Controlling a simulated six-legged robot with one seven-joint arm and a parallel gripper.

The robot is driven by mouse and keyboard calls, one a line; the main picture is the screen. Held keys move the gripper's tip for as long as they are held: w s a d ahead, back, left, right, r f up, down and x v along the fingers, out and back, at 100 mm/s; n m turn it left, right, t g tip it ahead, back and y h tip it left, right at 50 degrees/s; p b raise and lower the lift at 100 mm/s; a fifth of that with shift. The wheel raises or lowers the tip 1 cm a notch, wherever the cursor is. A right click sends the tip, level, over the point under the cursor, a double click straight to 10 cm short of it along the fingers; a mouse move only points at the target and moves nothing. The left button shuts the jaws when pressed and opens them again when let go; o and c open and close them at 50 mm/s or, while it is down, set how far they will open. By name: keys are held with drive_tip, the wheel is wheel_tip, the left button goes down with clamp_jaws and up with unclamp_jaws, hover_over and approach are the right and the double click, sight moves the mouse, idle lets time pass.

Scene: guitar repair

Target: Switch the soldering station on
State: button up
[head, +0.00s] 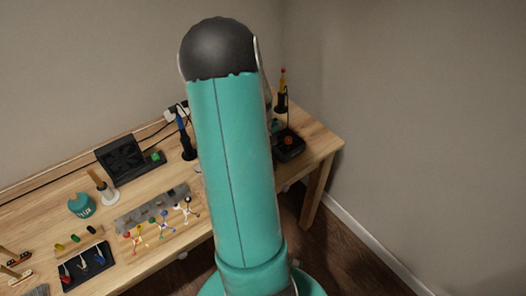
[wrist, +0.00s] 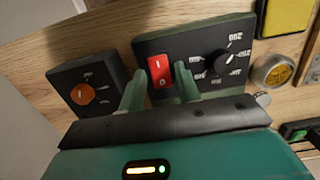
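In the wrist view, the soldering station (wrist: 200,48) is a dark box with a red rocker switch (wrist: 160,70) and a black knob (wrist: 219,63) on a numbered dial. The switch is marked I at its upper end and O at its lower end; I cannot tell which side is pressed. My gripper (wrist: 159,80) is open, with one green finger to each side of the switch in the picture and a gap between them. I cannot tell whether either finger touches the panel. In the head view my arm hides the gripper and most of the station.
A smaller dark box with an orange knob (wrist: 83,94) stands left of the station; it also shows in the head view (head: 288,141). A round brass-coloured item (wrist: 273,71) and a yellow block (wrist: 287,15) lie to its right. A fan unit (head: 122,158) stands farther left on the workbench (head: 60,203).

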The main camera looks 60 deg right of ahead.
drive_tip(key=shift+o, duration=0.7)
wheel_tip(320, 180, up, 14)
drive_tip(key=w, duration=0.1)
drive_tip(key=shift+d+f, duration=0.15)
drive_tip(key=shift+d, duration=0.15)
drive_tip(key=shift+w, duration=0.1)
